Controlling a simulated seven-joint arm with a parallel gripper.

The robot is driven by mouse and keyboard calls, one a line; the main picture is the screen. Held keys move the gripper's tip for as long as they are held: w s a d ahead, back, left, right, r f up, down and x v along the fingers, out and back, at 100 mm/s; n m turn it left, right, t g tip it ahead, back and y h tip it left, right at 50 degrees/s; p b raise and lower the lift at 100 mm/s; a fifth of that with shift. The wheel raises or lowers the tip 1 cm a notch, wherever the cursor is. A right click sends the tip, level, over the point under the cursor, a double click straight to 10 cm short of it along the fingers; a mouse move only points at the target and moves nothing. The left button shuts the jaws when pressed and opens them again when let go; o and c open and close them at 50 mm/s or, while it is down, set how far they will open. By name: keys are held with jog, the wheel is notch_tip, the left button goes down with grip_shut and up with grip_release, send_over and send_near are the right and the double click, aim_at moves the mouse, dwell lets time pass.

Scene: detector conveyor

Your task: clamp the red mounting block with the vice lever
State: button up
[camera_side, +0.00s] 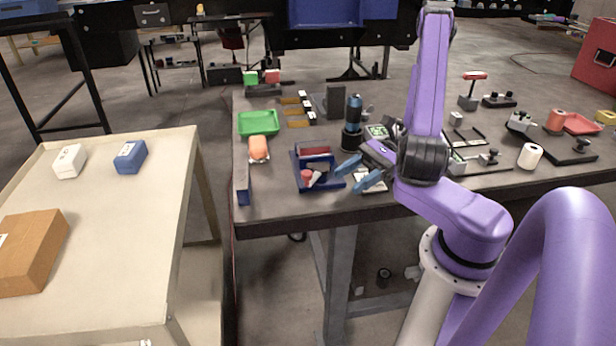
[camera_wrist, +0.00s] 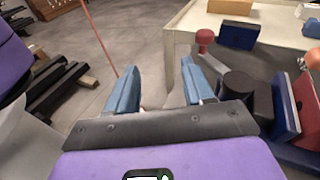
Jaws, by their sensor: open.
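The blue vice (camera_side: 334,184) stands near the front edge of the dark workbench. The red mounting block (camera_side: 315,151) sits in its back part; whether it is pressed tight I cannot tell. The vice lever's red knob (camera_side: 306,176) is at the front of the vice. In the wrist view, the red knob (camera_wrist: 205,37) is on a short stem by a dark cylinder, right of my fingers. The blue vice wall (camera_wrist: 287,110) and red block (camera_wrist: 307,97) are at the right edge. My gripper (camera_side: 358,172) is open and empty, right of the vice, and it also shows in the wrist view (camera_wrist: 158,78).
A dark blue cylindrical device (camera_side: 352,125) stands just behind my gripper. An orange block (camera_side: 259,147) and green tray (camera_side: 258,123) lie left of the vice. A pale table (camera_side: 130,215) with boxes stands left, across a gap.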

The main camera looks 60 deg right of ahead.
aim_at(308, 178)
jog(key=d+m+t+h, duration=0.1)
jog(key=m+t, duration=0.1)
jog(key=d+m+t, duration=0.1)
jog(key=m+t, duration=0.1)
jog(key=t, duration=0.1)
jog(key=d+m+t+h, duration=0.1)
jog(key=m+t, duration=0.1)
jog(key=shift+w+f+t+h, duration=0.1)
jog(key=shift+f+t+h, duration=0.05)
jog(key=shift+t+h, duration=0.15)
jog(key=x, duration=1.2)
jog(key=shift+f, duration=0.1)
grip_shut()
